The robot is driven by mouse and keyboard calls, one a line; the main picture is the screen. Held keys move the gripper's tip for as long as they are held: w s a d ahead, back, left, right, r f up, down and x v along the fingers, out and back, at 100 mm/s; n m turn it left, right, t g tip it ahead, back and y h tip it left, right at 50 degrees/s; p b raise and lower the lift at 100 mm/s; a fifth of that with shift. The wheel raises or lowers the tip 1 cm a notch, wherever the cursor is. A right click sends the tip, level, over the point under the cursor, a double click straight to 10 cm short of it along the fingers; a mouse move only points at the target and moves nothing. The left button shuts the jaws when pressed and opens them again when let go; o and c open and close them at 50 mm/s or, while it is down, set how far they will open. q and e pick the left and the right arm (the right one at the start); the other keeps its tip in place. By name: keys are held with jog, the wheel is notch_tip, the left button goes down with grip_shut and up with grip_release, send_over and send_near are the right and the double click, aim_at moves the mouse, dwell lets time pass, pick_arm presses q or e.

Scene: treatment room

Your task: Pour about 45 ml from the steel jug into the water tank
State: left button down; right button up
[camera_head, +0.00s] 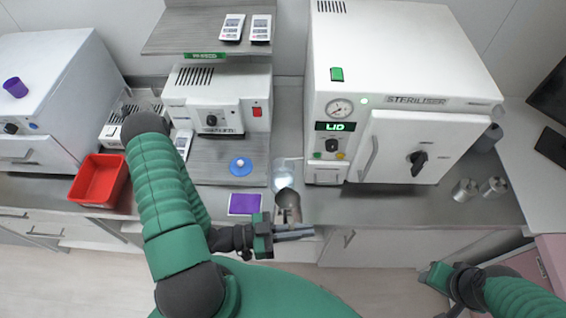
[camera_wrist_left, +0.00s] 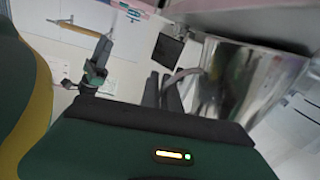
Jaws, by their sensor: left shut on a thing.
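The steel jug (camera_head: 289,213) is at the counter's front edge in the head view, its dark mouth towards the clear tank behind it. My left gripper (camera_head: 292,232) is shut on the jug's handle; the shiny jug wall (camera_wrist_left: 260,80) and curved handle (camera_wrist_left: 182,76) show in the left wrist view. The clear water tank (camera_head: 284,170) stands on the counter left of the sterilizer, with the jug's mouth close to its front. I cannot tell the exact tilt, the water level or any stream. My right gripper (camera_head: 437,277) is low at the right, away from the counter; its jaws are unclear.
The white sterilizer (camera_head: 440,65) stands right of the tank. A blue round item (camera_head: 240,166) and a purple pad (camera_head: 244,204) lie to the left. A red tray (camera_head: 98,180) is farther left. Two metal cups (camera_head: 465,190) stand at the right.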

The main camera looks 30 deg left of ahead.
pick_arm(q)
notch_tip(320, 180, up, 2)
jog(key=n+p, duration=0.1)
notch_tip(320, 180, up, 6)
jog(key=n+p, duration=0.5)
jog(key=p, duration=0.1)
send_over(300, 214)
jog(key=shift+w+a+r+n+p, duration=0.3)
jog(key=shift+r+n+p, duration=0.25)
jog(key=shift+r+p, duration=0.1)
jog(key=shift+w+a+r+n+p, duration=0.3)
jog(key=shift+r+n+p, duration=0.25)
jog(key=shift+p, duration=0.05)
jog(key=shift+w, duration=0.1)
jog(key=shift+w+a+n, duration=0.1)
jog(key=shift+w+n, duration=0.05)
jog(key=shift+n, duration=0.45)
jog(key=shift+w+a+n, duration=0.15)
jog(key=shift+a+n, duration=0.05)
jog(key=shift+n, duration=0.1)
pick_arm(e)
jog(key=w+v, duration=0.2)
jog(key=v, duration=0.8)
jog(key=shift+r, duration=0.3)
pick_arm(q)
jog(key=shift+w+a, duration=0.1)
pick_arm(e)
jog(key=shift+w, duration=0.1)
